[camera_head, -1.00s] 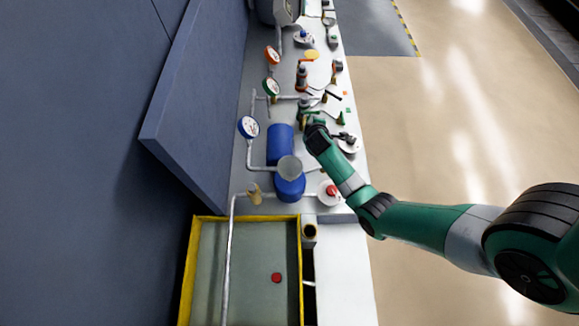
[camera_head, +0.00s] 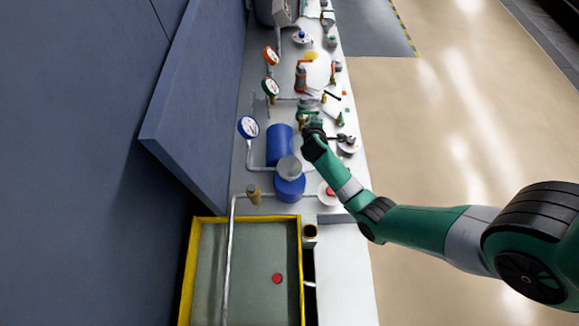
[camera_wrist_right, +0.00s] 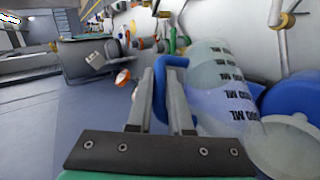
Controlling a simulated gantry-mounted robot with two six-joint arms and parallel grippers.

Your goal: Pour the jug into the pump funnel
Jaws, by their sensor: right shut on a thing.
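The jug (camera_wrist_right: 220,88) is clear with dark volume markings and a blue handle (camera_wrist_right: 174,92). My right gripper (camera_wrist_right: 171,72) is shut on the handle in the right wrist view, with the jug body to the right of the fingers. In the head view my right gripper (camera_head: 312,128) is over the bench, above and right of the funnel, and I cannot make out the jug clearly there. The grey round funnel (camera_head: 289,166) sits over the blue pump (camera_head: 290,189). My left gripper is not in view.
A blue cylinder (camera_head: 280,146) and gauges (camera_head: 247,127) stand near the funnel. Pipes run along the bench. A yellow-rimmed tank (camera_head: 250,217) lies at the near end. A grey panel (camera_head: 200,100) borders the left side. The floor at right is clear.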

